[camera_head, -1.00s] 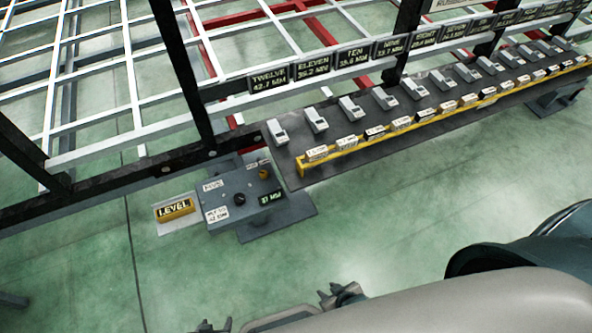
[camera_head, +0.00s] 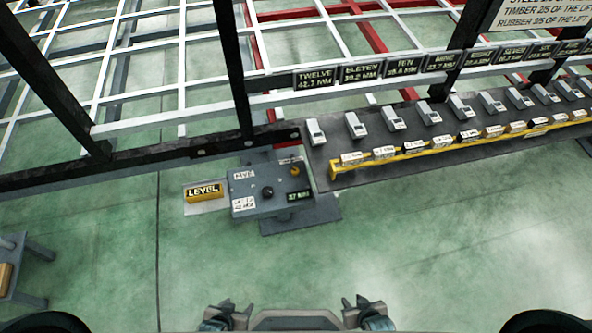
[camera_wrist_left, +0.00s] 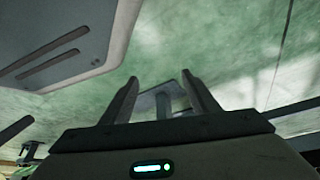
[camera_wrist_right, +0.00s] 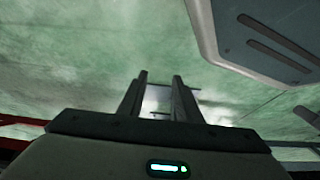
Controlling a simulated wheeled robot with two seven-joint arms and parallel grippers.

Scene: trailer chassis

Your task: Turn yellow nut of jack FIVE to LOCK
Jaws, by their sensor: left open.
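Several number plates run along the white chassis rail in the head view, from TWELVE (camera_head: 316,78) toward the right. A small plate at the right edge (camera_head: 571,47) seems to be FIVE, but its text is too small to be sure. I cannot make out the yellow nut of jack FIVE. My left gripper (camera_head: 228,304) is open and empty at the bottom of the head view, far from the rail. Its spread fingers show in the left wrist view (camera_wrist_left: 160,95). My right gripper (camera_head: 362,302) is also empty, its fingers apart in the right wrist view (camera_wrist_right: 160,90).
A grey bench (camera_head: 345,178) with grey blocks and a yellow label strip (camera_head: 400,158) runs along the chassis. A control panel (camera_head: 262,205) with knobs and a yellow LEVEL sign (camera_head: 203,192) stand left of it. A stool-like stand (camera_head: 25,270) is at far left. Green floor before me is clear.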

